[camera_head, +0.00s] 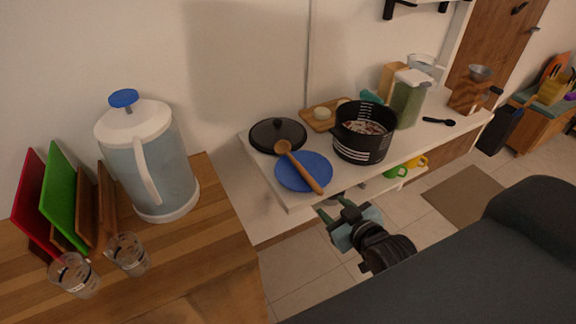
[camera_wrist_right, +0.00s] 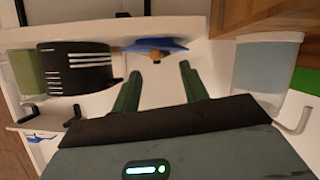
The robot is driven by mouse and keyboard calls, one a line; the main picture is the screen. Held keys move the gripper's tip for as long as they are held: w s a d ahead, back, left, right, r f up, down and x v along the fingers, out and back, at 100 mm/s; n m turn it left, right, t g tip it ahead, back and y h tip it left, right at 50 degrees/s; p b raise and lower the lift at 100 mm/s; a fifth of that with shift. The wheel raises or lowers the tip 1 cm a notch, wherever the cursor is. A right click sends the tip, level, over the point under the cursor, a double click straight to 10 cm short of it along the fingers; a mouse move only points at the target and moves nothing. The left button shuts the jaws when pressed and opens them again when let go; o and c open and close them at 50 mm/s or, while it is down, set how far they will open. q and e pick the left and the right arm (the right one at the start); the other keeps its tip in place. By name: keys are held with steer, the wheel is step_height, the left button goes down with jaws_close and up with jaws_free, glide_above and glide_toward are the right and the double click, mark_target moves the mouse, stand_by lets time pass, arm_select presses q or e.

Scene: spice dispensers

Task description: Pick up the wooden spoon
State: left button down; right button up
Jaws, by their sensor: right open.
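The wooden spoon (camera_head: 299,164) lies with its bowl end by the black lid (camera_head: 277,136) and its handle across the blue plate (camera_head: 303,172), on the white counter. In the right wrist view the blue plate (camera_wrist_right: 160,44) is seen edge-on, with a brown end of the spoon (camera_wrist_right: 155,56) ahead of the fingers. My right gripper (camera_head: 336,207) is just in front of the counter edge, below the plate and apart from the spoon. Its two green fingers (camera_wrist_right: 160,88) are open with nothing between them. My left gripper is not in view.
A black pot (camera_head: 362,140) stands right of the plate, with a green-filled container (camera_head: 408,99) behind it. A wooden worktop (camera_head: 190,255) with a large pitcher (camera_head: 148,165) and two glasses is at left. Green and yellow mugs (camera_head: 396,171) sit below the counter.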

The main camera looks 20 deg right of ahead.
mark_target(321, 192)
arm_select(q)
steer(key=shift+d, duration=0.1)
arm_select(e)
steer(key=shift+w+d, duration=0.1)
steer(key=x, duration=0.3)
steer(key=shift+w+d+r, duration=0.15)
steer(key=shift+w, duration=0.15)
steer(key=p+x, duration=0.1)
steer(key=x, duration=0.2)
steer(key=shift+w+d, duration=0.15)
steer(key=shift+w, duration=0.4)
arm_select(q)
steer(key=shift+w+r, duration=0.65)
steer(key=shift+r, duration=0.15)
arm_select(e)
jaws_close()
